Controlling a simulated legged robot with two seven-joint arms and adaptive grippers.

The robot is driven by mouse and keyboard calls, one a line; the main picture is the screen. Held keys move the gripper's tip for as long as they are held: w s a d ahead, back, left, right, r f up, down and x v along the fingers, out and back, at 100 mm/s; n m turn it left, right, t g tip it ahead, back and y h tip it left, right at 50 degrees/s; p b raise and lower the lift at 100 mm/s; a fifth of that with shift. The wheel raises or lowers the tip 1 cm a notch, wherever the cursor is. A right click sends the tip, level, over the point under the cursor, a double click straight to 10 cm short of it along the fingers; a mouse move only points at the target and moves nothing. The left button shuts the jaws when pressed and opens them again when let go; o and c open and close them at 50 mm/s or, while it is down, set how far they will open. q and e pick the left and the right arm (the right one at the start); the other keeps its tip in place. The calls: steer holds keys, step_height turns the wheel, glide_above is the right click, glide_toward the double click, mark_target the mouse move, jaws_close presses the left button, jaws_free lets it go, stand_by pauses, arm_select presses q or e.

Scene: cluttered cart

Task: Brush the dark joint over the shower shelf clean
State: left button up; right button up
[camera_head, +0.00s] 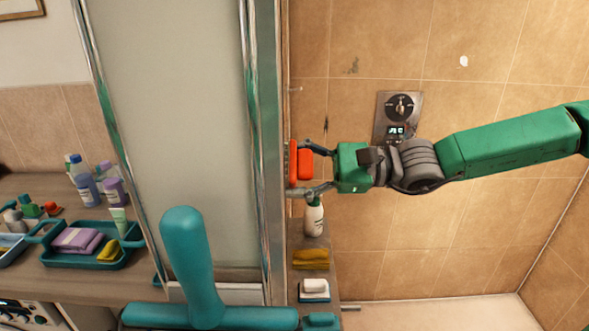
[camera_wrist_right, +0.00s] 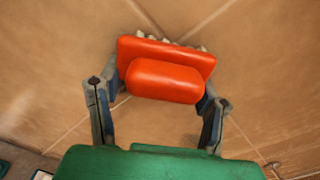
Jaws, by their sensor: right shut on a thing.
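An orange brush (camera_head: 305,163) is held in my right gripper (camera_head: 313,170), beside the metal edge of the shower screen. In the right wrist view the brush (camera_wrist_right: 165,80) sits between the two fingers, with pale bristles on its far side towards the tiles. Whether the bristles touch the wall cannot be told. A dark joint (camera_head: 327,118) runs upright between tiles above the shower shelf (camera_head: 325,262). A dark joint also shows just beyond the brush in the wrist view (camera_wrist_right: 144,17). My left gripper is out of view.
The shelf holds a white bottle (camera_head: 314,217), a yellow sponge (camera_head: 311,259) and a white block (camera_head: 314,286). A wall control (camera_head: 399,110) is behind my right wrist. A teal T-shaped thing (camera_head: 192,265) stands in front. A teal tray (camera_head: 122,259) is at left.

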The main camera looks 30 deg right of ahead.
step_height(320, 180, down, 8)
steer(key=b, duration=0.7)
steer(key=shift+f, duration=0.2)
steer(key=shift+r, duration=0.1)
steer(key=p+v, duration=0.6)
steer(key=p, duration=0.4)
stand_by(0.5)
steer(key=shift+w, duration=0.1)
